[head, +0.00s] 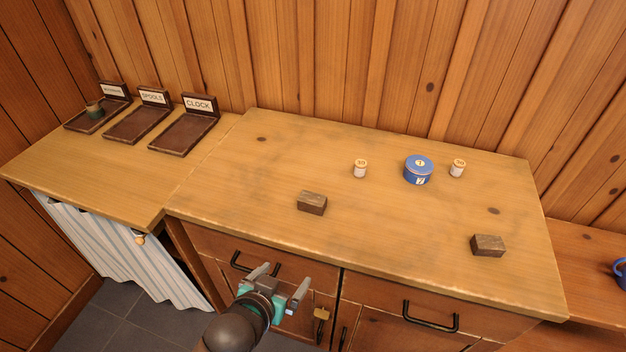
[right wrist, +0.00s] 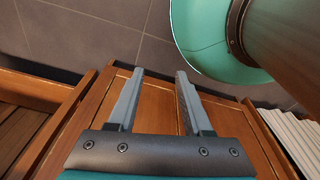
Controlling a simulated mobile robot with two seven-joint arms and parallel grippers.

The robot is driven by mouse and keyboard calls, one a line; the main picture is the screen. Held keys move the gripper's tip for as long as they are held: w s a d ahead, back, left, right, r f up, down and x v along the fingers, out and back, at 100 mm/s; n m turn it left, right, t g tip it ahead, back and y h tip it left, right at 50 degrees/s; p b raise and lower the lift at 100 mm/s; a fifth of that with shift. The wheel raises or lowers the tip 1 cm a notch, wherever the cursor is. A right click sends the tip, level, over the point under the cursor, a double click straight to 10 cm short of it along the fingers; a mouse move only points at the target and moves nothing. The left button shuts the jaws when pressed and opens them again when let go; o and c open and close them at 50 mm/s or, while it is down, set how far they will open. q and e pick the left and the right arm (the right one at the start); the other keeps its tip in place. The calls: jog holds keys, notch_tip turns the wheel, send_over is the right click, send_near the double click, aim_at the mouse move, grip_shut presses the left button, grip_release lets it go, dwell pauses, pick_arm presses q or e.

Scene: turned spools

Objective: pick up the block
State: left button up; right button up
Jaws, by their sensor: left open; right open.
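Two brown wooden blocks lie on the wooden worktop: one block (head: 312,204) near the middle of the front part, the other block (head: 487,246) near the right front. My left gripper (head: 280,281) is open and empty in the head view, in front of the drawers and below the worktop's front edge, apart from both blocks. My right gripper (right wrist: 158,75) shows in the right wrist view, open with nothing between its fingers, above cabinet fronts and grey floor. No block shows in the right wrist view.
Labelled dark trays stand at the back left, including the spools tray (head: 137,124) and the clock tray (head: 183,135). The worktop's left middle is clear.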

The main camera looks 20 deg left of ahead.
pick_arm(q)
notch_tip(320, 180, up, 13)
jog(key=w+t+p, duration=0.3)
jog(key=p, duration=0.3)
pick_arm(e)
jog(key=s+d+r, duration=0.1)
jog(key=s+r, duration=0.3)
jog(key=s, duration=0.4)
pick_arm(q)
jog(key=b, duration=0.3)
send_near(313, 197)
jog(key=shift+h, duration=0.3)
jog(key=x, duration=0.4)
jog(key=shift+w, duration=0.3)
jog(key=x, duration=0.2)
jog(key=b+x, duration=0.1)
jog(key=x, duration=0.1)
jog(key=shift+a+f, duration=0.2)
jog(key=shift+f, duration=0.15)
jog(key=shift+w+f, duration=0.15)
jog(key=shift+w, duration=0.4)
pick_arm(e)
jog(key=shift+g, duration=0.4)
jog(key=f, duration=0.4)
jog(key=shift+d+f, duration=0.2)
jog(key=shift+f, duration=0.05)
pick_arm(q)
jog(key=c, duration=1.3)
jog(key=shift+o, duration=0.2)
